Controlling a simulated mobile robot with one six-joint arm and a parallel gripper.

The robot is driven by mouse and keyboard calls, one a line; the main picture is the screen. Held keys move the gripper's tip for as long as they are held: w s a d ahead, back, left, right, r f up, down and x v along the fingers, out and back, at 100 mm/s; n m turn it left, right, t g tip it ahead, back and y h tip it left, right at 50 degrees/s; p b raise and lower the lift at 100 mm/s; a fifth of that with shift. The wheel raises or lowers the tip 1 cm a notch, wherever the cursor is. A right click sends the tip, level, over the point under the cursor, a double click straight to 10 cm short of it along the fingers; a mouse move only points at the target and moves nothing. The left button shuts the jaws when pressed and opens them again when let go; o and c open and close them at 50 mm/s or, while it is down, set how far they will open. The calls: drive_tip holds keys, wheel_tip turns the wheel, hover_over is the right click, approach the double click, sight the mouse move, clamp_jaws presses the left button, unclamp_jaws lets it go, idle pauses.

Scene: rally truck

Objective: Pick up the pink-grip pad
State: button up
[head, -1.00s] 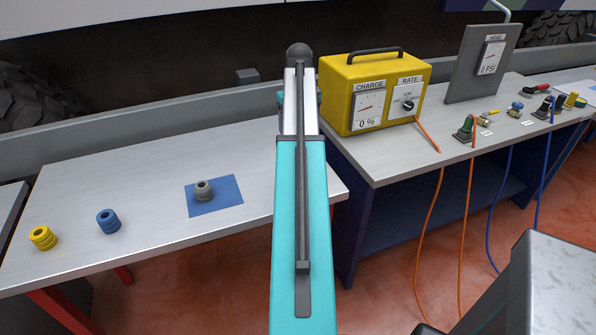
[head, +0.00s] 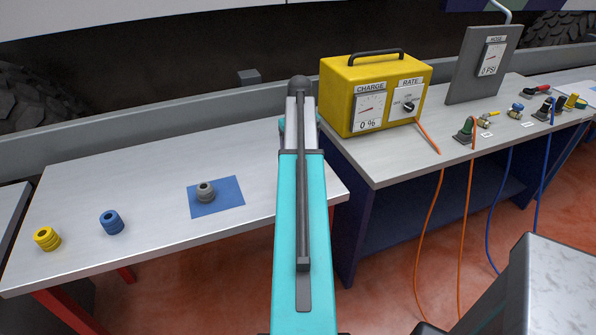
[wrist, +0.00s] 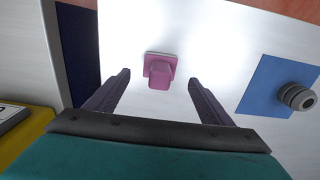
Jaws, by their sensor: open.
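The pink-grip pad (wrist: 160,71) shows in the wrist view, a pink square base with a pink block grip on it, lying on the bare metal table (wrist: 215,30). My gripper (wrist: 158,78) is open, with its two dark fingers apart and the pad between and slightly beyond their tips. The fingers do not visibly touch the pad, and its exact height above it I cannot tell. In the head view my arm covers that part of the table, so the pad and the fingers are hidden.
A grey ringed piece (head: 205,192) sits on a blue mat (head: 230,188). Blue (head: 111,222) and yellow (head: 47,239) ringed pieces stand farther left. A yellow charger box (head: 374,92) stands on the bench to the right. A gap separates the table and the bench.

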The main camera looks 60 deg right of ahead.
drive_tip(key=shift+f, duration=0.25)
drive_tip(key=shift+s+a+f+p, duration=0.1)
drive_tip(key=shift+f+p, duration=0.75)
drive_tip(key=shift+f, duration=1.65)
drive_tip(key=c, duration=1.2)
drive_tip(key=shift+r, duration=0.15)
drive_tip(key=shift+r+b, duration=0.55)
drive_tip(key=shift+r, duration=0.8)
drive_tip(key=shift+s+a+r, duration=0.1)
drive_tip(key=shift+r, duration=0.15)
drive_tip(key=s+a+r+b, duration=0.1)
drive_tip(key=s+a+b, duration=0.2)
drive_tip(key=s+a, duration=0.7)
drive_tip(key=shift+s+a+r+b, duration=0.2)
drive_tip(key=shift+a+r+b, duration=0.1)
drive_tip(key=shift+a, duration=0.55)
